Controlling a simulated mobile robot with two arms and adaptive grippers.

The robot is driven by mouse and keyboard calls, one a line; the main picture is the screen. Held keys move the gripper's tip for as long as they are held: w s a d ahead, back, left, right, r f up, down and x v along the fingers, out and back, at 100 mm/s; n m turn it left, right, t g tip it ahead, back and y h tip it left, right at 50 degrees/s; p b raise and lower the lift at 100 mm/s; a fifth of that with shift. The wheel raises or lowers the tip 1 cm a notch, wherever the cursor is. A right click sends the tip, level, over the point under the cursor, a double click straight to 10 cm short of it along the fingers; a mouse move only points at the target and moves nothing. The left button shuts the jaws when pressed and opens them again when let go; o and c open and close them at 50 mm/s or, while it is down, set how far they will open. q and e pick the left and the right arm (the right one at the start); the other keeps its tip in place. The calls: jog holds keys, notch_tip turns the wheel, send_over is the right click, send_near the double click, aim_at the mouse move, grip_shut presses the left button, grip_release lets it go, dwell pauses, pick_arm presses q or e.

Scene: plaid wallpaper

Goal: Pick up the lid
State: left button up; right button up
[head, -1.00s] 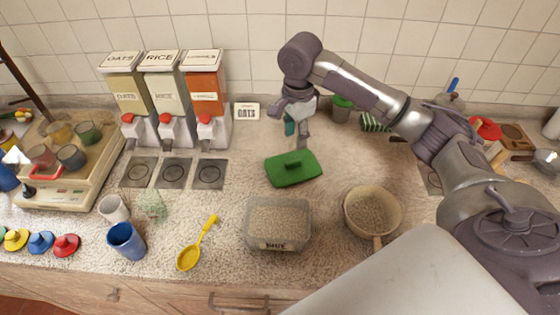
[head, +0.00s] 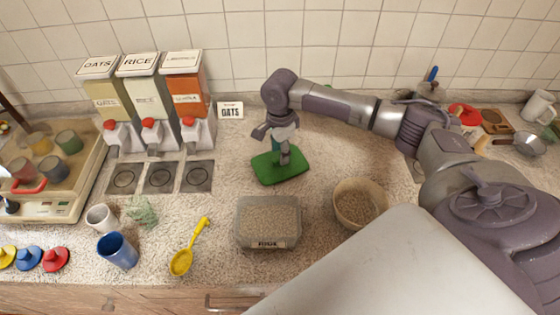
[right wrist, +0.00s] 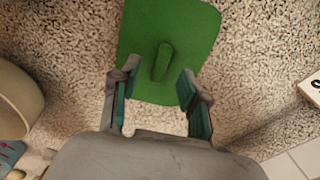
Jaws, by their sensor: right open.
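The green lid (head: 277,174) lies flat on the speckled counter behind the clear container of grain (head: 268,222). In the right wrist view the lid (right wrist: 196,30) shows its raised handle (right wrist: 162,62) in the middle. My right gripper (head: 284,160) is over the lid, pointing down, and hides part of it. In the right wrist view the gripper (right wrist: 155,92) is open and empty, its two fingers apart on either side of the handle's line. The handle is just beyond the fingertips. My left gripper is in neither view.
A bowl of grain (head: 360,203) stands right of the container. A yellow scoop (head: 184,258) and a blue cup (head: 117,251) are at the front left. Three dispensers (head: 145,100) and an OATS card (head: 230,111) stand at the back. Counter left of the lid is clear.

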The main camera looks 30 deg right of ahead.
notch_tip(320, 180, down, 2)
jog(key=shift+f, duration=0.1)
jog(key=shift+w+f, duration=0.1)
jog(key=shift+f, duration=0.05)
grip_shut()
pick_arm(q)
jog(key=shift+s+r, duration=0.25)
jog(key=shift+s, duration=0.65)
